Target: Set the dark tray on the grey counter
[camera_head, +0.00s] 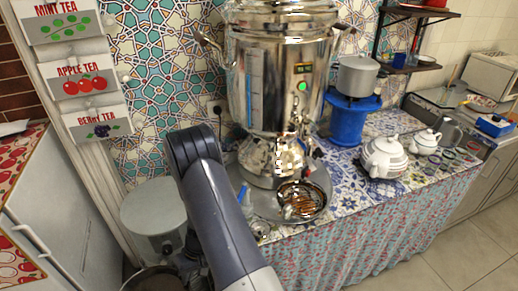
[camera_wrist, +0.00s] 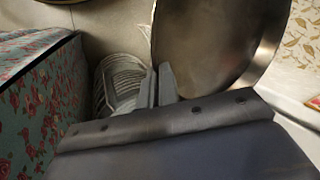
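The dark tray (camera_wrist: 215,40) is a round metal dish with a raised rim, tilted up in the wrist view. My gripper (camera_wrist: 158,85) has its two slim fingers close together at the tray's near rim and appears shut on it. In the head view a round dark dish (camera_head: 155,281), seemingly the tray, is cut off at the bottom edge beside my arm. My fingers are hidden there. The grey counter (camera_head: 425,104) is at the far right, past the tiled table.
A large samovar (camera_head: 278,80) stands on the patterned table (camera_head: 345,198), with a white teapot (camera_head: 384,157) and a blue stand (camera_head: 348,120) nearby. A grey drum (camera_head: 157,211) stands at left. Small items, including a blue box (camera_head: 494,125), occupy part of the counter. Floor is open at right.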

